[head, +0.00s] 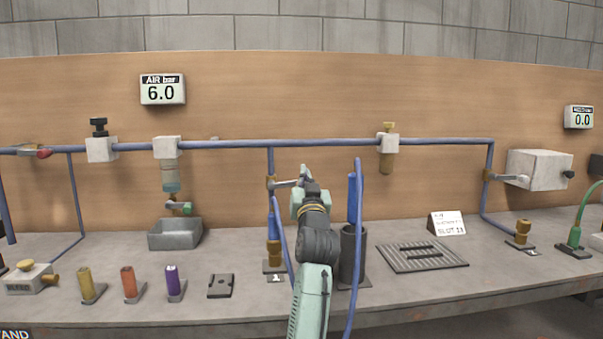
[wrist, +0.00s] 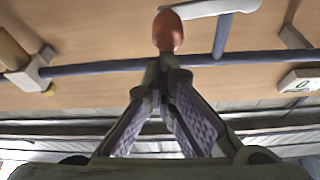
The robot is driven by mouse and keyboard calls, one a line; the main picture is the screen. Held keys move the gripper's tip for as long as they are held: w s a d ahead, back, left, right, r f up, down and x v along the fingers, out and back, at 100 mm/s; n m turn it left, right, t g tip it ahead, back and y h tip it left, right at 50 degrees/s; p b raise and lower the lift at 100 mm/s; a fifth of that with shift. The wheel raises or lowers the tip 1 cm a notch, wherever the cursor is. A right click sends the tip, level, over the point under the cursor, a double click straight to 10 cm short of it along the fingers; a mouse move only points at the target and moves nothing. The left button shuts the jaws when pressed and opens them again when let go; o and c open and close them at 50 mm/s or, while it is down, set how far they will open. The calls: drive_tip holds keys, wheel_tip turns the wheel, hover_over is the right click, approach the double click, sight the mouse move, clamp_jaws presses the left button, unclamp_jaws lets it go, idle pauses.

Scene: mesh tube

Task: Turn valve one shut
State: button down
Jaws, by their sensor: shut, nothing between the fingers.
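Valve one is a brass valve (head: 271,183) on the vertical blue drop pipe, above a foot fitting with a tag marked 1 (head: 277,279). Its grey lever (head: 285,184) points right, across the pipe. The wrist view shows the lever (wrist: 205,9) and an orange-red knob (wrist: 168,32) at its end; my arm hides the knob in the head view. My gripper (head: 306,172) is shut and empty at the lever's right end. In the wrist view its fingertips (wrist: 166,68) overlap the knob's edge; I cannot tell if they touch.
A blue main pipe (head: 330,143) runs along the wooden back panel. The air display (head: 162,90) reads 6.0 and the right display (head: 579,117) reads 0.0. A dark cylinder (head: 352,250) with blue tubing stands right of my arm. A ribbed mat (head: 421,257) lies further right.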

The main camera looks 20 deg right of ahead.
drive_tip(key=shift+d+f, duration=0.15)
drive_tip(key=shift+f, duration=0.4)
idle(0.4)
drive_tip(key=s+a, duration=0.2)
drive_tip(key=s, duration=0.7)
drive_tip(key=shift+s+a+r, duration=0.15)
drive_tip(key=shift+a+r, duration=0.1)
drive_tip(key=shift+r, duration=0.15)
